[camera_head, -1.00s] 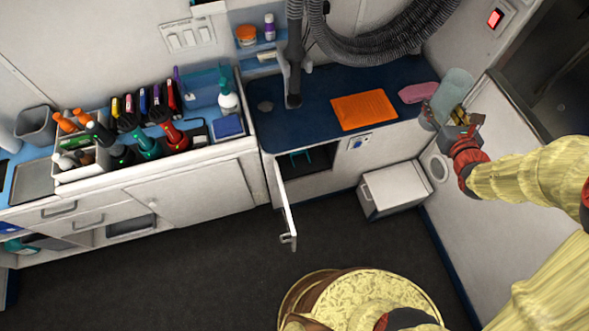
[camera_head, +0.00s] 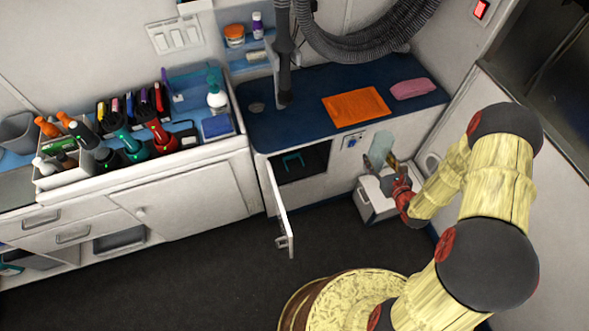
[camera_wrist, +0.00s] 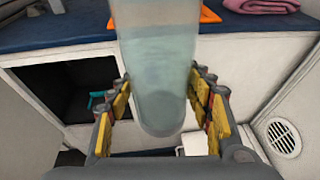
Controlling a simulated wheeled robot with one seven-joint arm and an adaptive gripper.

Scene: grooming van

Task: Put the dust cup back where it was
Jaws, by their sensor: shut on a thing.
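The dust cup (camera_head: 381,150) is a translucent, pale blue-green cup. My gripper (camera_head: 388,172) is shut on it and holds it in the air in front of the blue-topped counter, above the white box on the floor. In the wrist view the cup (camera_wrist: 158,85) stands roughly upright between the yellow finger pads of my gripper (camera_wrist: 160,110). An open compartment (camera_head: 302,163) in the counter front holds a teal bracket (camera_head: 292,160). Its door (camera_head: 279,212) is swung open. In the wrist view the teal bracket (camera_wrist: 97,99) shows left of the cup, inside the dark opening.
A white box (camera_head: 374,204) stands on the floor below my gripper. An orange cloth (camera_head: 356,106) and a pink towel (camera_head: 411,89) lie on the blue counter top (camera_head: 310,98). A grey hose (camera_head: 365,45) hangs above. The dark floor (camera_head: 190,270) before the cabinets is clear.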

